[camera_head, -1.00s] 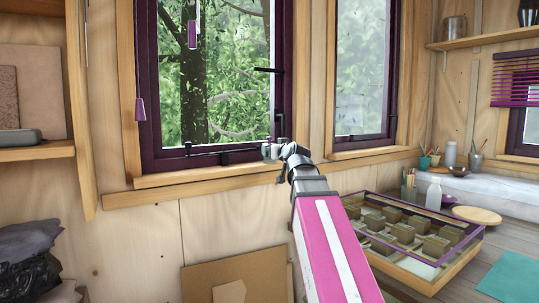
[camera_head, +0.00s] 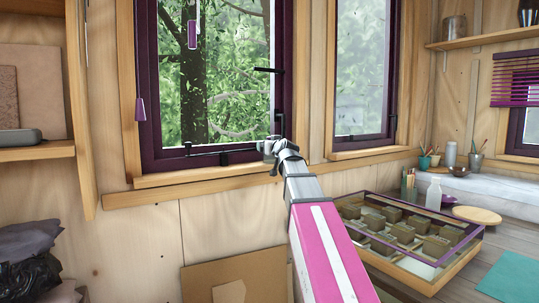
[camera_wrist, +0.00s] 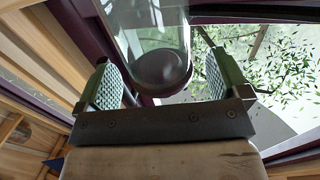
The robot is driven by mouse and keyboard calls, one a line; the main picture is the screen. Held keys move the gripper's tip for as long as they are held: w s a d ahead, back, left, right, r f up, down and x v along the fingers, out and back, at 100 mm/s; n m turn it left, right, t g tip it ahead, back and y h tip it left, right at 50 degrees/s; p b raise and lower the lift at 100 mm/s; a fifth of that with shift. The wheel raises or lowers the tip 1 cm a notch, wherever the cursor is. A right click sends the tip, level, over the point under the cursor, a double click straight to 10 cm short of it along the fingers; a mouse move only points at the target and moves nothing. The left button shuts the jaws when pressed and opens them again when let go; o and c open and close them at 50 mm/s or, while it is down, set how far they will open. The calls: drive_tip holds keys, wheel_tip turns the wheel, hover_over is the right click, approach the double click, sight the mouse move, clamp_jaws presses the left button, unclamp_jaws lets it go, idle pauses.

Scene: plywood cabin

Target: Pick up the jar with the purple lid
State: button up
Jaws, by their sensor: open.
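My gripper (camera_wrist: 160,76) is open in the wrist view, with a green ridged pad on each side. A clear cylinder with a dark rounded end, seemingly a glass jar (camera_wrist: 163,68), shows in the gap between the pads. Neither pad visibly touches it. Its dark end may be the lid, but I cannot tell that it is purple. In the head view my gripper (camera_head: 270,149) is at the window's lower right corner, by the sill. No jar with a purple lid can be made out there.
A purple-framed window (camera_head: 215,155) stands behind my gripper, with a wooden sill (camera_head: 190,181) below. A glass-topped display case (camera_head: 462,262) is at right. A wall shelf (camera_head: 490,38) holds a glass vessel (camera_head: 454,28). A side shelf (camera_head: 35,153) is at left.

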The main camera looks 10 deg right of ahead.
drive_tip(key=shift+w+a, duration=0.1)
drive_tip(key=shift+w, duration=0.45)
drive_tip(key=c, duration=1)
drive_tip(key=shift+c, duration=0.2)
